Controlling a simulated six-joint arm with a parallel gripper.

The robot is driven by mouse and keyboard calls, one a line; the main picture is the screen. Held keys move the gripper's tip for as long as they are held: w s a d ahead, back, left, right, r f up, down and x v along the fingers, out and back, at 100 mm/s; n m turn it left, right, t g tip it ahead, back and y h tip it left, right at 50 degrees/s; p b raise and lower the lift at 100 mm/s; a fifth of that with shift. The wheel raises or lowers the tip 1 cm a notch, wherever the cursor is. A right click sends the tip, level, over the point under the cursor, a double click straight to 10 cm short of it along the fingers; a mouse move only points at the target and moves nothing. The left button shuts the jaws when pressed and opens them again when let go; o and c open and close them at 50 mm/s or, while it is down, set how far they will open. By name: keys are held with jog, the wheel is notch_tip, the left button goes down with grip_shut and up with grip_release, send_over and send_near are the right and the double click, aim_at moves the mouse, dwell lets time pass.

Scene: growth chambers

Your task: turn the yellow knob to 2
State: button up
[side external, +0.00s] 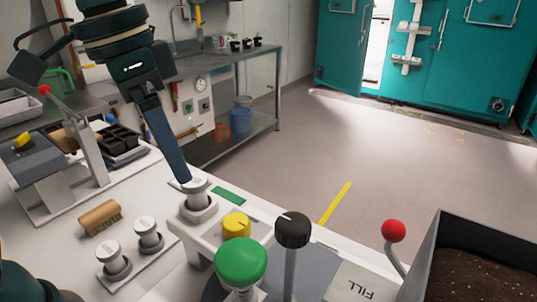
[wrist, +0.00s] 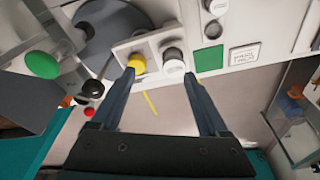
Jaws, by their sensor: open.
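The yellow knob (side external: 236,225) sits on a pale raised panel (side external: 222,252) beside a white-topped knob (side external: 197,189). A dark mark shows on its top; I cannot read any number around it. In the wrist view the yellow knob (wrist: 137,62) is by the left fingertip and the white-topped knob (wrist: 172,57) lies between the fingertips, nearer the right one. My gripper (side external: 183,180) points down with its tips close to the white-topped knob; it is open and holds nothing. The wrist view also shows my gripper (wrist: 159,74). Contact with either knob cannot be told.
A green button (side external: 241,260), a black knob (side external: 292,230) on a stem and a red-balled lever (side external: 393,232) stand nearby. Another yellow piece (side external: 22,141) tops a grey box. A soil bin (side external: 480,265) stands right.

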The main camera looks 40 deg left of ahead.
jog(key=m+g, duration=0.2)
send_near(236, 220)
jog(key=a, duration=0.2)
jog(key=d+f, duration=0.2)
jog(key=f, duration=0.1)
jog(key=shift+w+d+f, duration=0.15)
jog(key=shift+f, duration=0.05)
jog(key=shift+d+f, duration=0.2)
jog(key=shift+f, duration=2.4)
grip_shut()
